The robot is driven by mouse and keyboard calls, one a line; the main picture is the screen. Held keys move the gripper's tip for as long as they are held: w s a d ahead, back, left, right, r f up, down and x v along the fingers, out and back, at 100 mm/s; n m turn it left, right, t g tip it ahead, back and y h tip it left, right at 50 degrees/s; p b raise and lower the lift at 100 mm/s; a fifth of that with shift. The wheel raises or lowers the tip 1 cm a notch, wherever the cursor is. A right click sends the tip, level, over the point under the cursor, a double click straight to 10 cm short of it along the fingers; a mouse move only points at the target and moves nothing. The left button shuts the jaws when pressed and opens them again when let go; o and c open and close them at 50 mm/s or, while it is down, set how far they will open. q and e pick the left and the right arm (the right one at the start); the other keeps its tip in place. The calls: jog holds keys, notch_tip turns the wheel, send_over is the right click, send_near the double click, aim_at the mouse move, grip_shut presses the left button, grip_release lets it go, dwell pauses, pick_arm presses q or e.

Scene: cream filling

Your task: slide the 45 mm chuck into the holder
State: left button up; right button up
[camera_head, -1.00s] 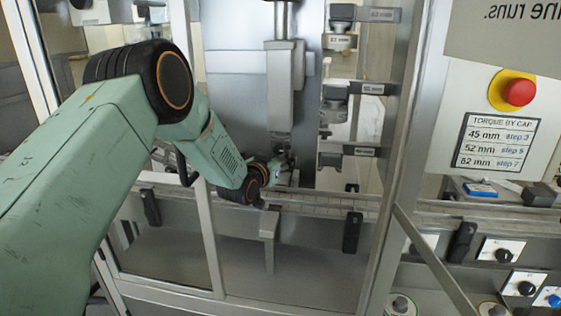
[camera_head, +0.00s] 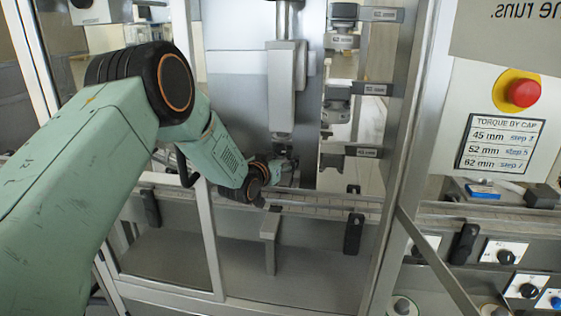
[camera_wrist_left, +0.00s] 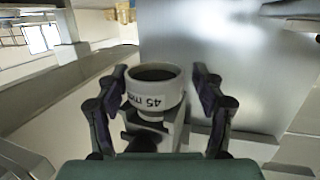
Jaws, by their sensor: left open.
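The pale chuck marked 45 mm (camera_wrist_left: 155,90) shows in the left wrist view, its lettering upside down there. It is a short ring with a dark hollow, against a grey metal fork or bracket (camera_wrist_left: 172,128). My left gripper (camera_wrist_left: 160,73) has its dark fingers on either side of the chuck, spread, with a visible gap at each side. In the head view my left gripper (camera_head: 283,163) is at the lower end of the grey vertical spindle unit (camera_head: 282,85). The chuck is too small there to make out. I cannot tell which part is the holder. My right gripper is out of view.
Labelled rack brackets (camera_head: 360,151) with dark chucks stand right of the spindle, on a metal post (camera_head: 402,130). A rail (camera_head: 320,205) runs below the gripper. Frame posts (camera_head: 205,240) flank my arm. A red stop button (camera_head: 523,92) is at the right.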

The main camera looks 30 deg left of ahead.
aim_at(278, 124)
pick_arm(q)
jog(key=shift+w+d+r, duration=0.1)
jog(key=shift+d+r, duration=0.1)
jog(key=shift+r, duration=0.45)
jog(key=shift+s+d, duration=0.15)
jog(key=shift+s, duration=0.2)
jog(key=shift+w+r, duration=0.2)
jog(key=shift+r, duration=0.05)
jog(key=r, duration=0.8)
jog(key=shift+s+r, duration=0.3)
jog(key=shift+r, duration=0.1)
jog(key=shift+w+r, duration=0.25)
jog(key=shift+r, duration=0.05)
jog(key=shift+s+r, duration=0.2)
jog(key=shift+w+f, duration=0.1)
jog(key=shift+f, duration=0.15)
